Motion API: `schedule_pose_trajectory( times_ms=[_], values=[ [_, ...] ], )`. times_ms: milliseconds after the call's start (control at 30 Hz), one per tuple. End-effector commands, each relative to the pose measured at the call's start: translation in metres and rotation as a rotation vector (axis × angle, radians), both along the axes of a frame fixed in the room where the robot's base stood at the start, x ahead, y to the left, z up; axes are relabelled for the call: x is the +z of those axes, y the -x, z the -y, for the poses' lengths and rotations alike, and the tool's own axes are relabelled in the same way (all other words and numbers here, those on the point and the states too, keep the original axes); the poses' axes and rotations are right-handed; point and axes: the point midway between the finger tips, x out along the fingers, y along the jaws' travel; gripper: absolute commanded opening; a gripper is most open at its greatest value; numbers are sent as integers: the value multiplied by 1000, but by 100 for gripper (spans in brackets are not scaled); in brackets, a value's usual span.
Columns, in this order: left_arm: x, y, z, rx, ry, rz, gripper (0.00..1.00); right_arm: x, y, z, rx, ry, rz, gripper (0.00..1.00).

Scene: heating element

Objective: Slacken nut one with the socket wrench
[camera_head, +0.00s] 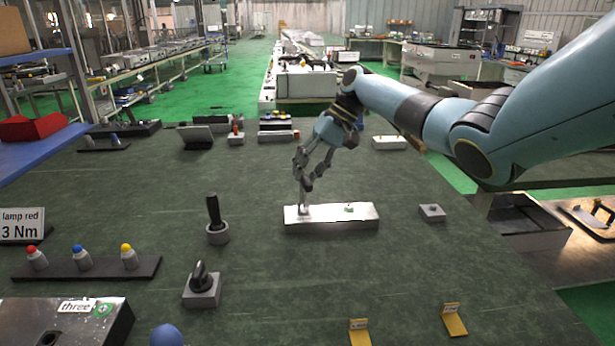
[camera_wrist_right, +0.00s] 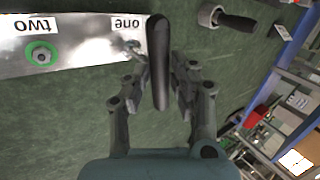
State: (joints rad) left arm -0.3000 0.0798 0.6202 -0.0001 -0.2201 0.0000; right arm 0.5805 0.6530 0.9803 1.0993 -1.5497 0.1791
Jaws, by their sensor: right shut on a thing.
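The metal heating element plate (camera_head: 335,222) lies on the dark green table top. In the right wrist view the plate (camera_wrist_right: 90,30) carries upside-down labels "one" and "two", and a nut in a green ring (camera_wrist_right: 41,54) sits by "two". My right gripper (camera_head: 304,188) points down over the plate's left end. It is shut on the socket wrench, whose dark handle (camera_wrist_right: 158,62) shows between the fingers. The wrench's lower end is close to the "one" label; nut one is mostly hidden there, so I cannot tell whether the socket sits on it. My left gripper is out of view.
A black-handled tool (camera_head: 214,212) stands in a round holder left of the plate. A block with a dark knob (camera_head: 201,283) and a rack with red, blue and yellow-tipped pieces (camera_head: 90,268) stand at the left. A small grey block (camera_head: 432,212) lies right.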

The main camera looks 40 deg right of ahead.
Motion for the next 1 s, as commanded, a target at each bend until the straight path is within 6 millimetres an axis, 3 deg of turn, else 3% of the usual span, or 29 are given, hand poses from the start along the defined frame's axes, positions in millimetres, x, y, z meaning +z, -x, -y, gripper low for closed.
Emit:
schedule_pose_trajectory(
  times_ms=[500, 1000],
  values=[
    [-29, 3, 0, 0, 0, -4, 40, -2, -1, 1, 146, -1, 0, 0],
    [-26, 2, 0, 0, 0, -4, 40, 3, -1, 1, 158, -1, 0, 0]
  ],
)
